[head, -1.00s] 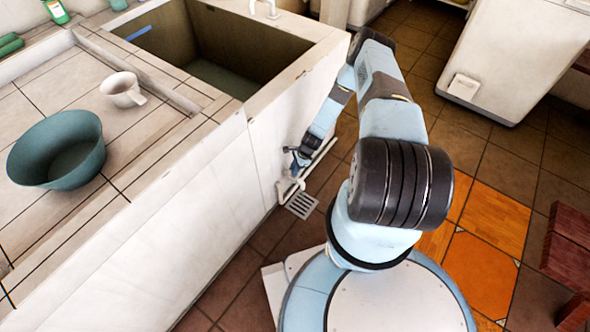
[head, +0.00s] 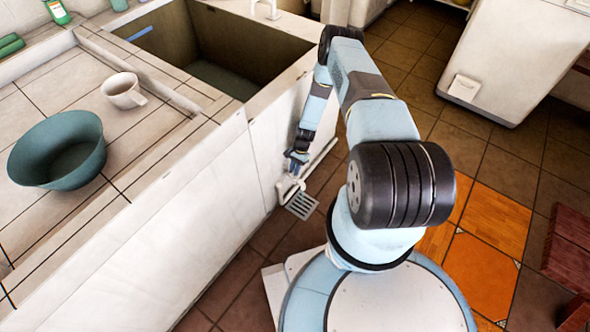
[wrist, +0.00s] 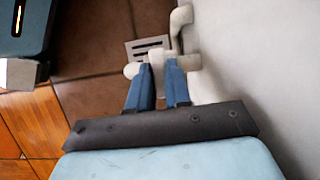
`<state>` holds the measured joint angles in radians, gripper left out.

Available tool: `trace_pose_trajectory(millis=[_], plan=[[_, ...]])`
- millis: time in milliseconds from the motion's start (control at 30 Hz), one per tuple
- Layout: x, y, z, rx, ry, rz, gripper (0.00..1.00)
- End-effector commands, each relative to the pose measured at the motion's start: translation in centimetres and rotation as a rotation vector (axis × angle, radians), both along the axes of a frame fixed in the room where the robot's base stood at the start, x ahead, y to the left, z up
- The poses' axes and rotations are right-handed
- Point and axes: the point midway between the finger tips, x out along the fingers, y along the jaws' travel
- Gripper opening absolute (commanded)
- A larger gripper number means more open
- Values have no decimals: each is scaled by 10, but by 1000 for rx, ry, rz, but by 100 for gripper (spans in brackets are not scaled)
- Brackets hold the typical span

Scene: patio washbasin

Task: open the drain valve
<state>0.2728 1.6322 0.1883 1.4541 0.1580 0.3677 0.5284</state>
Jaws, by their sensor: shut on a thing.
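My gripper (head: 298,160) is low beside the front wall of the washbasin, at the white drain pipe (head: 284,188). In the wrist view its two blue fingers (wrist: 159,80) are closed around a pale part of the drain valve (wrist: 157,62). White fittings show on both sides of the fingertips, and the drain pipe (wrist: 180,22) bends away along the wall. The fingers partly cover the valve handle, so its exact turn is hard to read. The basin (head: 205,82) stands open above, with a dull surface at its bottom.
A floor drain grate (head: 301,205) lies just below the pipe end and shows in the wrist view too. A teal bowl (head: 58,150) and a white mug (head: 123,91) stand on the tiled counter (head: 150,150). Bare floor tiles lie right of my arm.

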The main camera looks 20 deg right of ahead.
Motion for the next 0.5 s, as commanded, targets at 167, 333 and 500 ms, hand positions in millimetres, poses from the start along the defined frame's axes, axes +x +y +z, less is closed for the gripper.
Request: trace_pose_trajectory(millis=[167,333,500], plan=[[2,-1,0,-2,-4,14,0],[2,-1,0,-2,-4,14,0],[2,-1,0,-2,-4,14,20]])
